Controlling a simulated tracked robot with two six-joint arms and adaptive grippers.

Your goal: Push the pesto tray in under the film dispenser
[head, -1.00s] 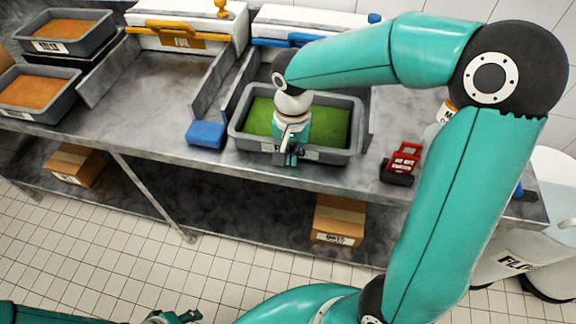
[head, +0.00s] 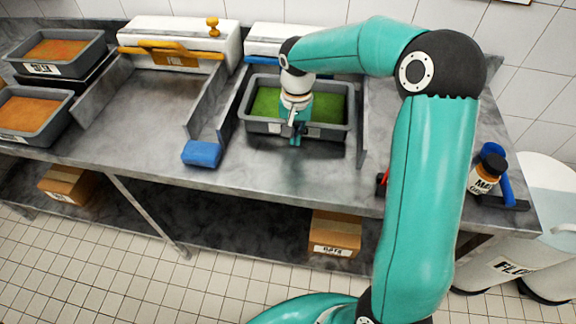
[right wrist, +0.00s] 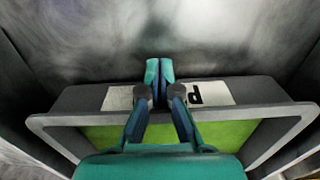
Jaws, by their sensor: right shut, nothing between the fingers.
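The pesto tray (head: 335,132), grey with green filling, sits on the steel counter between low metal guide walls. It also shows in the right wrist view (right wrist: 255,92), its front label partly covered by my fingers. The film dispenser (head: 262,48), white with a blue bar, stands right behind the tray; my right arm hides much of it. My right gripper (head: 296,140) is shut and empty, pointing down at the middle of the tray's front wall. In the right wrist view its fingertips (right wrist: 160,70) are close together at that wall; contact is hard to tell. My left gripper is out of view.
A blue block (head: 201,153) lies at the left guide's front end. The yellow-handled dispenser (head: 180,45) stands left, its lane (head: 150,100) empty. Two orange-filled trays (head: 35,115) are at far left. A labelled jar (head: 486,173) stands right. Counter before the pesto tray is clear.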

